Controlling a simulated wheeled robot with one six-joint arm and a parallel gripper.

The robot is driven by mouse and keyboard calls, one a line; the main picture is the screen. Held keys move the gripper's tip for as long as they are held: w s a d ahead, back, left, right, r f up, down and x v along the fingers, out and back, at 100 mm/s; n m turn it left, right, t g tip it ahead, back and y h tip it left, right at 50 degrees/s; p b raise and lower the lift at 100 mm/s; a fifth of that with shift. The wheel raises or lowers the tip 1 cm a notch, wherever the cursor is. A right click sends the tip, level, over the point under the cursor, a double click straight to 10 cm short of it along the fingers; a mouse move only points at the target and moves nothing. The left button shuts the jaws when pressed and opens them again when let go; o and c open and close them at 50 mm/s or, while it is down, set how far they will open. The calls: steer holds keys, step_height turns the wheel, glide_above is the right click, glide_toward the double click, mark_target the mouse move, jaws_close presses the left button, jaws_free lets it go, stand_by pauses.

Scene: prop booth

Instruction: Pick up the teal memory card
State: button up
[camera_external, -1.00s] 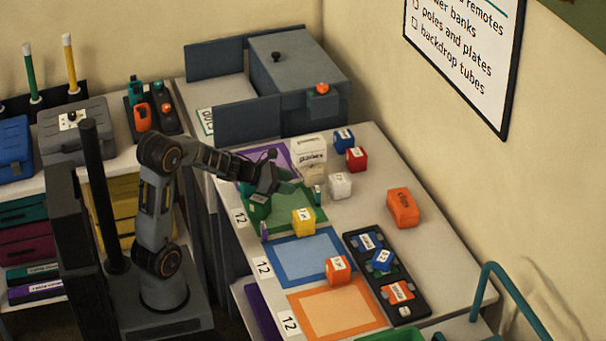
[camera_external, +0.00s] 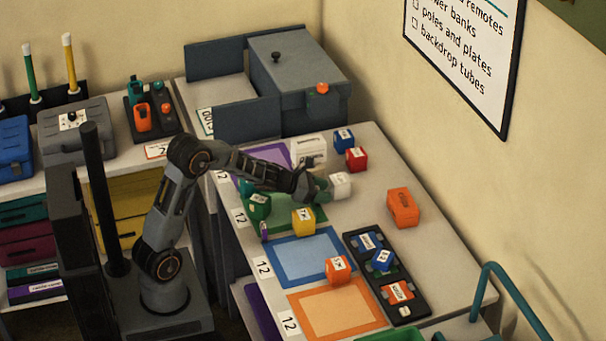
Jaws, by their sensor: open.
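A small teal and white piece (camera_external: 320,182), which looks like the teal memory card, shows at the tip of my gripper (camera_external: 312,188). It is left of a white block (camera_external: 340,186), over the right side of the green mat (camera_external: 316,212). My gripper is open and reaches low over that mat, pointing right. The fingers partly cover the piece, and I cannot tell whether they touch it or stand around it.
A green block (camera_external: 260,206) and a yellow block (camera_external: 303,222) stand close by. A black slotted tray (camera_external: 408,312) lies at front right. The blue mat (camera_external: 290,262) is mostly clear.

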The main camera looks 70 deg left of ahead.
steer(key=shift+w+f, duration=0.1)
steer(key=shift+w, duration=0.05)
steer(key=shift+c, duration=0.5)
steer(key=c, duration=0.6)
